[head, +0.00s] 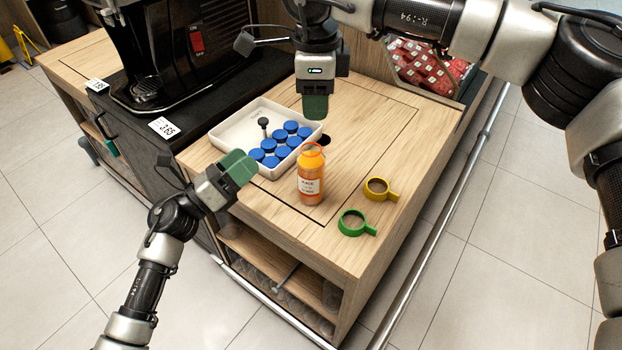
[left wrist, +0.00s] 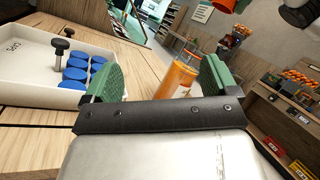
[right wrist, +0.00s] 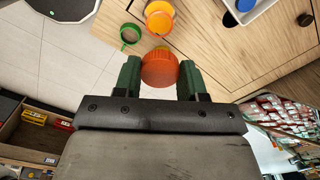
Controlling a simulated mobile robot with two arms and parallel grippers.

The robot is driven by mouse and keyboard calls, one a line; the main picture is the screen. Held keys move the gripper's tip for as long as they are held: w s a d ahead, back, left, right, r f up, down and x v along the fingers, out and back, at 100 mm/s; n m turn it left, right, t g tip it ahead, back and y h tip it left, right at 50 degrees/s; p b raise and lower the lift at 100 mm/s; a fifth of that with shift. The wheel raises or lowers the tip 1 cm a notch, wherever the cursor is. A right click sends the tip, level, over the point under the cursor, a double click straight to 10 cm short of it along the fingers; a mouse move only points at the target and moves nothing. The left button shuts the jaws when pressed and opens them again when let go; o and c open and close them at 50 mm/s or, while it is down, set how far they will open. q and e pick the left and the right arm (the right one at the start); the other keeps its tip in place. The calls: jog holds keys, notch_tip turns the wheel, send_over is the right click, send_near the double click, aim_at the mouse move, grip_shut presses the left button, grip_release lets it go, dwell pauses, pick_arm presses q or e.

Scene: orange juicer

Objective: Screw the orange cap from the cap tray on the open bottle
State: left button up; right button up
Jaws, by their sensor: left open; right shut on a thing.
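The bottle of orange juice (head: 311,183) stands upright on the wooden counter, right of the cap tray. It also shows beyond my left fingers in the left wrist view (left wrist: 176,77). The white cap tray (head: 232,131) holds several blue caps (head: 270,161) and a black knobbed piece (head: 263,122). My right gripper (head: 315,105) is above and behind the bottle, shut on the orange cap (right wrist: 160,67), apart from the bottle. The cap is hidden by the fingers in the head view. My left gripper (head: 238,170) is open and empty, left of the bottle, near the tray's front corner.
A yellow ring with a handle (head: 376,190) and a green one (head: 352,223) lie right of the bottle. A dark machine (head: 180,50) stands on the black counter at left. A bin of red packets (head: 425,65) is at the back right.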

aim_at(312, 167)
jog(key=shift+a, duration=0.15)
jog(key=shift+a+m, duration=0.1)
jog(key=shift+m, duration=0.2)
pick_arm(q)
jog(key=m+g, duration=0.3)
jog(key=m, duration=0.1)
jog(key=d+f+m+g, duration=0.1)
jog(key=m+g, duration=0.2)
jog(key=m, duration=0.1)
jog(key=s+f+m+g, duration=0.1)
jog(key=m+g, duration=0.2)
jog(key=m, duration=0.1)
jog(key=shift+s+d+f+g+h, duration=0.1)
jog(key=shift+d+f+g+h, duration=0.05)
jog(key=shift+d+g+h, duration=0.25)
pick_arm(e)
jog(key=shift+a, duration=0.15)
pick_arm(q)
jog(key=shift+d, duration=0.1)
jog(key=x, duration=1.1)
jog(key=shift+d, duration=0.35)
jog(key=c, duration=1.4)
pick_arm(e)
jog(key=shift+f, duration=2.45)
